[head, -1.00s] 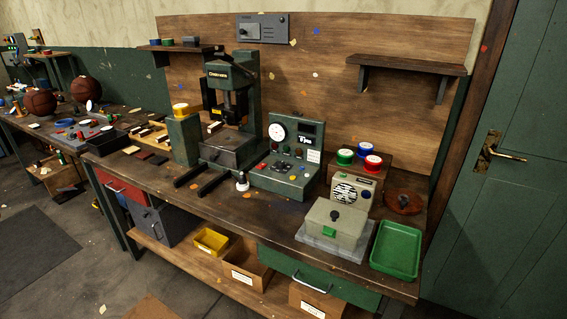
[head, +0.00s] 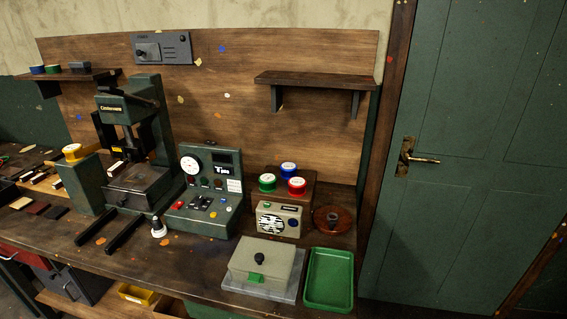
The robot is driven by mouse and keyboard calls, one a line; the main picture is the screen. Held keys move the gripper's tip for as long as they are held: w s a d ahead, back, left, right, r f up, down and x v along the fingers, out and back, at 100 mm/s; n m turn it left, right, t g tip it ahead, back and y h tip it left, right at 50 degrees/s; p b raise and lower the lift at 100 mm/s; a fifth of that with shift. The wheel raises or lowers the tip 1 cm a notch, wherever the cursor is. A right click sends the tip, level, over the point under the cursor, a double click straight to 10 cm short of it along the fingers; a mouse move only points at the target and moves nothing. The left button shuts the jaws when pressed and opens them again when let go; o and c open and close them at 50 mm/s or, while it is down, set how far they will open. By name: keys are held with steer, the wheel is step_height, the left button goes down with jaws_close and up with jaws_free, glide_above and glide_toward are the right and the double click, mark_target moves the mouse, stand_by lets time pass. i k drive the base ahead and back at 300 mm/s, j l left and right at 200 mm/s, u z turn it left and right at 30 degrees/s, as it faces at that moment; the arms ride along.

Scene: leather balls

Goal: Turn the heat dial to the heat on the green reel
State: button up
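The green reel (head: 267,183) stands with a red reel (head: 297,187) and a blue reel (head: 288,170) on a brown wooden box, right of the green control box (head: 212,226). Any writing on the green reel is too small to read. The control box has a white round gauge (head: 190,165), a dark display panel (head: 222,158) and several small knobs and buttons on its sloped face. I cannot tell for sure which one is the heat dial, or its setting. My gripper is not in view.
A green press (head: 135,130) stands left of the control box, with a yellow reel (head: 73,152) beside it. A beige radio (head: 278,220), a lidded box (head: 262,262) and a green tray (head: 329,280) fill the right end. A small white-based stamp (head: 159,228) stands near the front edge.

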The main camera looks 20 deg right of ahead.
mark_target(200, 201)
steer(key=i, duration=0.1)
steer(key=i+j+u, duration=0.15)
steer(key=i+j, duration=1)
